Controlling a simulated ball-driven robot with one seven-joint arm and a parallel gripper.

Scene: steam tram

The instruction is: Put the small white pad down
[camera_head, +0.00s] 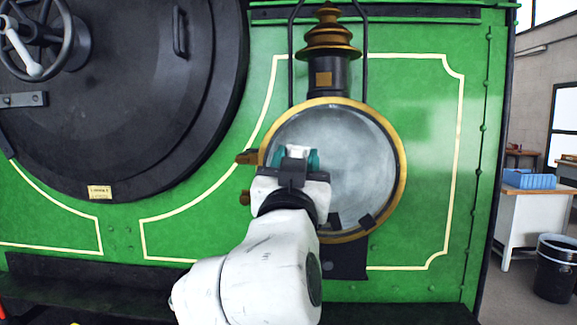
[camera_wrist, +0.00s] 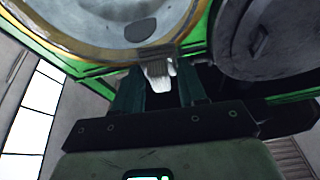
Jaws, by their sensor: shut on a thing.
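My gripper (camera_head: 297,158) is raised in front of the round, brass-rimmed lamp (camera_head: 380,150) on the green tram front. It is shut on the small white pad (camera_head: 298,151), which shows between the teal fingers. In the wrist view the white pad (camera_wrist: 158,72) sticks out past the fingertips of my gripper (camera_wrist: 160,85), close to the lamp's lower rim (camera_wrist: 110,55). I cannot tell whether the pad touches the lamp glass. The pad's inner end is hidden between the fingers.
A large black round door (camera_head: 130,120) with a handwheel (camera_head: 40,45) fills the left. At the right stand a white workbench (camera_head: 535,210) with a blue tray (camera_head: 530,178) on it and a black bin (camera_head: 555,265). A dark ledge (camera_head: 90,285) runs along the bottom.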

